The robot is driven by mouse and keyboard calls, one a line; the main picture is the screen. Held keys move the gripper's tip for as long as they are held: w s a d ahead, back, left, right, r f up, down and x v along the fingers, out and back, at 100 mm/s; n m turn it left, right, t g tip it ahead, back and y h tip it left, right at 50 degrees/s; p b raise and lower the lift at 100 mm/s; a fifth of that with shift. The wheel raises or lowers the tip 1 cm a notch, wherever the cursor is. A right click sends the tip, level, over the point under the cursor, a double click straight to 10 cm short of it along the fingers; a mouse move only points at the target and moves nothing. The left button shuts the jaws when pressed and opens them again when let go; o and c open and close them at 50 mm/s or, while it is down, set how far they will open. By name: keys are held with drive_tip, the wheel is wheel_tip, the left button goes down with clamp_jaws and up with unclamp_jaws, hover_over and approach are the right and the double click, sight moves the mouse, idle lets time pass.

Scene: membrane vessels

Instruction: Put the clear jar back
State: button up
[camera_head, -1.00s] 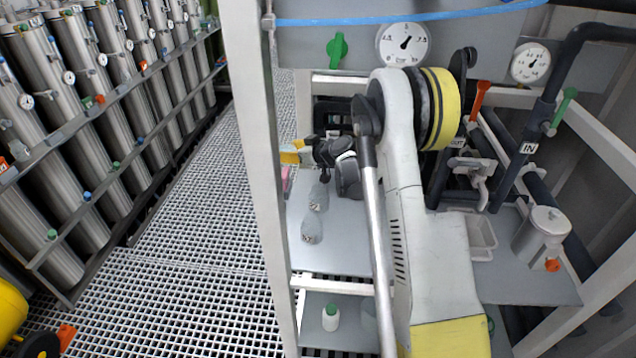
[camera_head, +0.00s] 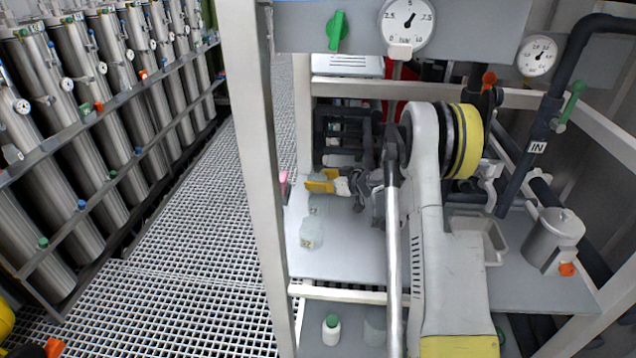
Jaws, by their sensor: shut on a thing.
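My gripper (camera_head: 322,181), dark grey with yellow fingertips, reaches left over the upper shelf inside the frame. It is shut on a clear jar (camera_head: 314,203), whose see-through body is faint below the fingertips. A small dark label shows low on it. Its exact outline and base are hard to make out, so I cannot tell whether it touches the shelf. Another clear jar (camera_head: 312,230) with a label stands upright in front of it on the pale shelf (camera_head: 350,255), apart from the gripper.
A white post (camera_head: 255,170) rises left of the jars. A pink item (camera_head: 284,183) is beside it. A metal canister (camera_head: 548,238) and a grey tray (camera_head: 482,240) are at right. A white bottle (camera_head: 331,330) with a green cap stands on the lower shelf. Bare shelf lies right of the jars.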

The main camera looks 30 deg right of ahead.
drive_tip(key=o, duration=1.3)
drive_tip(key=shift+f, duration=0.15)
drive_tip(key=shift+r, duration=0.2)
drive_tip(key=p+v, duration=0.3)
drive_tip(key=v, duration=0.8)
drive_tip(key=shift+w+r, duration=0.1)
drive_tip(key=shift+s+d+r+p, duration=0.15)
drive_tip(key=shift+s+p, duration=0.2)
drive_tip(key=shift+s, duration=0.2)
